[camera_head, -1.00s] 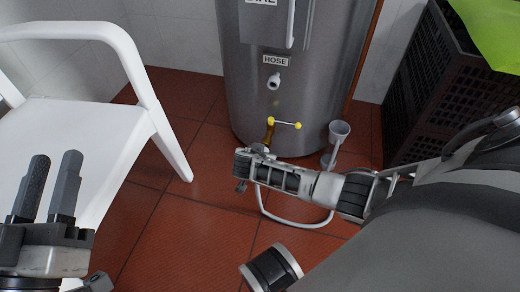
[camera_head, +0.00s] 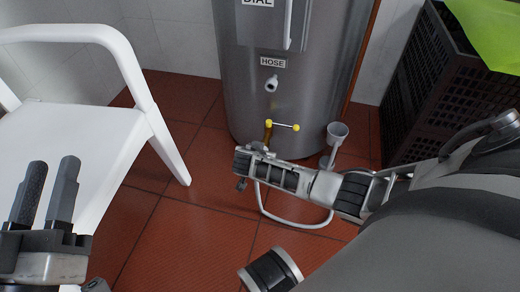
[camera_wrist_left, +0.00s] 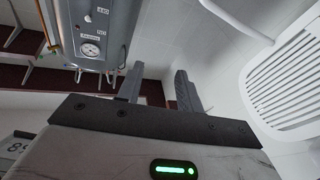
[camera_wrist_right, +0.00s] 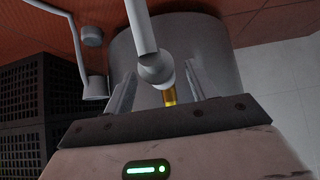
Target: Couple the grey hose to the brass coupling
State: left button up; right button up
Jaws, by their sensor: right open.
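The brass coupling (camera_head: 267,132) hangs low at the tank's front, under a valve bar with yellow ends (camera_head: 283,125). In the right wrist view the brass (camera_wrist_right: 168,97) shows between my fingers, behind the grey hose's rounded end (camera_wrist_right: 155,66). The hose end and brass overlap there; I cannot tell if they are joined. The grey hose (camera_head: 296,225) loops over the floor from my right gripper to the grey cup-like piece. My right gripper (camera_head: 250,163) is just below the coupling, its open fingers (camera_wrist_right: 158,92) either side of the hose end. My left gripper (camera_head: 47,190) is open and empty.
The steel tank (camera_head: 312,100) bears a HOSE label above a white spout (camera_head: 271,83). A grey cup-like piece (camera_head: 337,131) stands at its right. A white chair (camera_head: 75,130) is at the left, dark crates (camera_head: 440,90) at the right.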

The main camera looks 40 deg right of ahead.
pick_arm(q)
jog(key=shift+r, duration=0.1)
jog(key=f+g+p, duration=0.1)
jog(key=p, duration=0.1)
jog(key=s+f+n+g+y+p, duration=0.1)
jog(key=f+p, duration=0.1)
jog(key=s+f+n+g+y+p, duration=0.1)
jog(key=p, duration=0.1)
jog(key=shift+s+d+f+g+p, duration=0.15)
jog(key=shift+f+g+p, duration=0.2)
jog(key=shift+g, duration=0.05)
pick_arm(e)
jog(key=v, duration=1.2)
